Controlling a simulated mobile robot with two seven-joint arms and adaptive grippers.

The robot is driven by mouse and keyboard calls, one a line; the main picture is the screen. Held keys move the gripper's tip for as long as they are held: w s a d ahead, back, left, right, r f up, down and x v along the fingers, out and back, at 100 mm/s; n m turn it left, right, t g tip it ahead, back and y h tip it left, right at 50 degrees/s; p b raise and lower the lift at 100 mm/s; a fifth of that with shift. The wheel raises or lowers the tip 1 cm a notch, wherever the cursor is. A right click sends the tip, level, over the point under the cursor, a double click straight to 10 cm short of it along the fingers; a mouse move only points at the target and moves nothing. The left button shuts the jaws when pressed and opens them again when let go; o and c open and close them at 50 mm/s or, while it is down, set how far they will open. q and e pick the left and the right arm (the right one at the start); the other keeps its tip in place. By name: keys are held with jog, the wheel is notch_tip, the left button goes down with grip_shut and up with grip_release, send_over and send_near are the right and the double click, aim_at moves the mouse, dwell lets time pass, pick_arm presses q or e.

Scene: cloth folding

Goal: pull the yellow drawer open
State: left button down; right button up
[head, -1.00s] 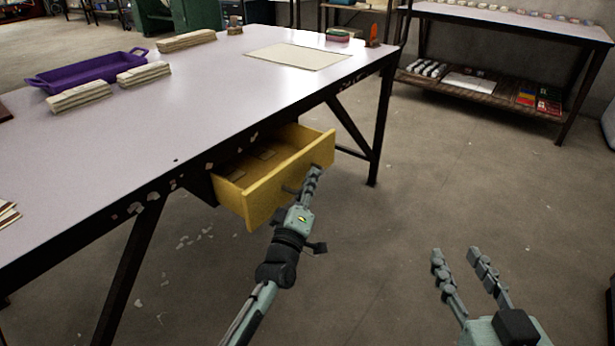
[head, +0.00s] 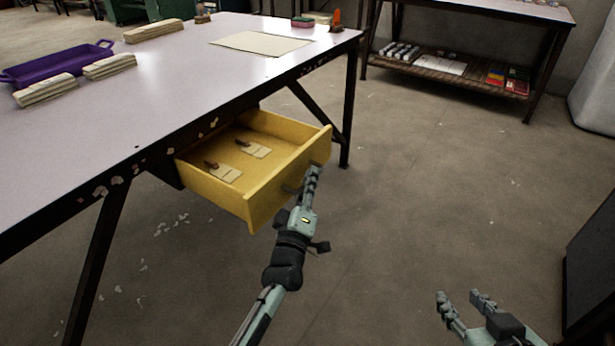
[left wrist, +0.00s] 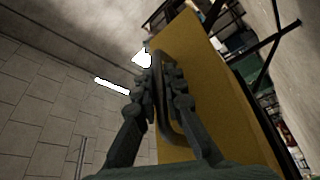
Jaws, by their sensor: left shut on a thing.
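The yellow drawer (head: 225,190) stands well out from under the table's front edge in the head view. Its inside shows, with two small pale pieces with dark brown parts on its floor. My left gripper (head: 306,182) is at the drawer's front. In the left wrist view the fingers of my left gripper (left wrist: 163,95) are closed around the dark bar handle (left wrist: 168,122) on the yellow front panel (left wrist: 205,90). My right gripper (head: 462,303) is open and empty over the floor at the lower right, away from the drawer.
The pale table (head: 130,110) holds a purple tray (head: 60,65), stacks of folded cloth (head: 109,66) and a flat beige cloth (head: 260,44). Dark table legs stand on both sides of the drawer. A shelf unit (head: 460,75) is at the back right. The floor in front is clear.

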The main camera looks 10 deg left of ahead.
pick_arm(q)
jog(key=c, duration=1.6)
grip_release()
jog(key=v, duration=0.8)
jog(key=shift+s+d, duration=0.1)
jog(key=shift+d, duration=0.05)
jog(key=shift+f, duration=0.1)
